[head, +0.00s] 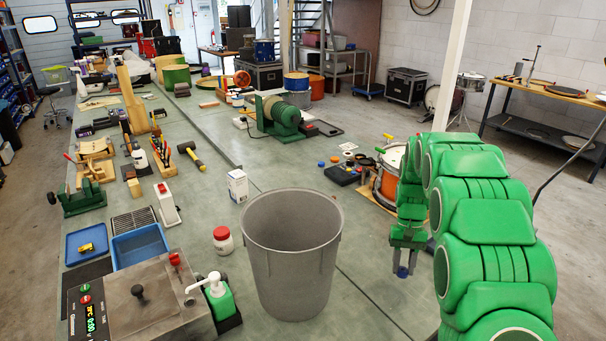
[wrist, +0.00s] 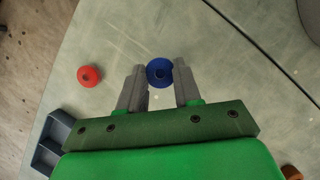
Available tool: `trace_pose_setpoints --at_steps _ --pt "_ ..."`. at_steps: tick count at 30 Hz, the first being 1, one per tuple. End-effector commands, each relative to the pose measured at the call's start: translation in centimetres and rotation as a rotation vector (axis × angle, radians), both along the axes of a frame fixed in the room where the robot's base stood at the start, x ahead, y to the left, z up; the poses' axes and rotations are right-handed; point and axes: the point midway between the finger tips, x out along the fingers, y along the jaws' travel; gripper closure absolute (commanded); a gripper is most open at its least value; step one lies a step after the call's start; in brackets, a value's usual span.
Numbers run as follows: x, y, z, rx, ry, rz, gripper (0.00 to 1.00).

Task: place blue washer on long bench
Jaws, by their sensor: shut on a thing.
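The blue washer (head: 402,271) is pinched between the fingertips of my gripper (head: 407,244) and hangs just below them in the head view. The long bench (head: 210,185) has a grey-green top and stretches away to the back left. Its top also shows below the washer in the wrist view (wrist: 230,75). The height of the washer above the top is hard to tell.
A red washer (wrist: 89,76) lies on the bench left of my gripper, with a compartment tray (wrist: 52,140) nearby. A large grey bin (head: 292,255) stands left of my gripper. An orange drum (head: 390,182) stands behind it. Bare top shows around the washer.

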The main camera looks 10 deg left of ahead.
Motion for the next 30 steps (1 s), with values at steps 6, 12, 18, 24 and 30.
trace_pose_setpoints --at_steps 6,12,18,24,30 --pt "0.2 0.2 0.1 0.001 0.0 -0.004 0.99" --pt "1.8 2.8 0.6 0.003 -0.002 -0.049 0.99" --pt "4.5 7.5 1.8 0.001 -0.003 -0.14 0.99" --pt "6.7 12.6 3.3 0.001 -0.005 -0.242 0.99" --pt "8.1 18.4 4.7 0.002 -0.001 -0.346 0.99"
